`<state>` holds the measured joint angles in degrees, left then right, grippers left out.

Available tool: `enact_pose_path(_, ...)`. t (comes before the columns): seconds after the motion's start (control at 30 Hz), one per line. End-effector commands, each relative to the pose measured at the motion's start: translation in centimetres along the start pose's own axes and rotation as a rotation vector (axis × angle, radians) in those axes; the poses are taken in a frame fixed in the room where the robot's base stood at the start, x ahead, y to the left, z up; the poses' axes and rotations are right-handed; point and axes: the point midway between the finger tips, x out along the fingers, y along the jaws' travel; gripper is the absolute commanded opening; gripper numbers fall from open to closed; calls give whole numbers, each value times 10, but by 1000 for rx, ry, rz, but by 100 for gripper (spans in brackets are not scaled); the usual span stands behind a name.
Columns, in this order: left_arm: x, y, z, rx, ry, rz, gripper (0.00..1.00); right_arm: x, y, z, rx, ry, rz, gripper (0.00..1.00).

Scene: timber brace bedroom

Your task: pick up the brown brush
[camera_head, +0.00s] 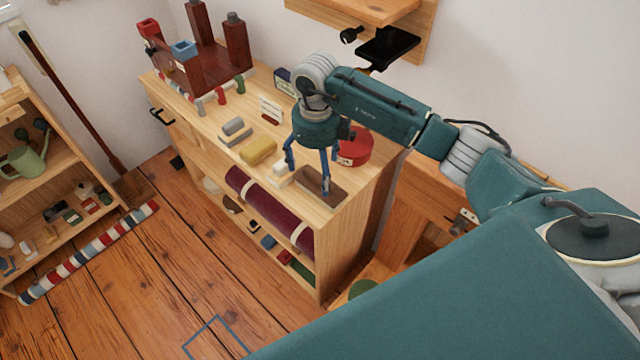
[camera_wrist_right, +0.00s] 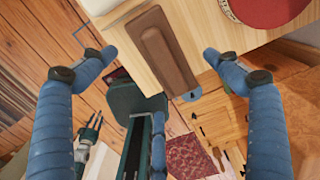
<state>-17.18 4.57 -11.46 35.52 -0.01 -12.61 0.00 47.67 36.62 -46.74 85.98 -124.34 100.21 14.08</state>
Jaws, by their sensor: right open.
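The brown brush (camera_head: 340,188) lies flat on the wooden cabinet top, near its front right corner. In the right wrist view the brush (camera_wrist_right: 162,50) is a long brown block with a raised narrower back, lying between the fingertips as seen from the camera. My right gripper (camera_head: 308,176) points down over the brush, open and empty. In the right wrist view its blue fingers (camera_wrist_right: 158,54) stand wide on both sides of the brush, with no contact visible. A small grey gripper, which looks like my left one (camera_wrist_right: 88,138), shows low at the left there; its jaw state is unclear.
A red round tin (camera_head: 356,148) stands just behind the gripper. A white block (camera_head: 279,174) and a yellow sponge-like block (camera_head: 258,151) lie left of the brush on the cabinet top (camera_head: 215,125). A wall shelf (camera_head: 375,10) hangs above. The floor in front is mostly clear.

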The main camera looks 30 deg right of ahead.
Motion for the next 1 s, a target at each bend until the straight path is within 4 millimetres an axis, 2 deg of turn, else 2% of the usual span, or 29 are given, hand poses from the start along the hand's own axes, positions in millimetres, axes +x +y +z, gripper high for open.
enact_pose_path(0.17,-8,0,-1,0,0,0,40,12,1,-1,0,3,2,89)
enact_pose_path(0.3,-22,0,-2,0,0,0,40,32,4,-2,-1,4,4,89)
enact_pose_path(0.47,-25,0,-2,0,0,0,40,53,3,-2,-1,2,3,89)
enact_pose_path(0.73,-24,0,-2,0,0,0,40,58,3,-1,-1,-2,1,89)
enact_pose_path(0.77,-24,0,-2,0,0,0,40,58,3,-1,-1,-1,1,85)
enact_pose_path(1.0,-24,0,-2,0,0,0,40,58,3,-1,-1,-1,2,37)
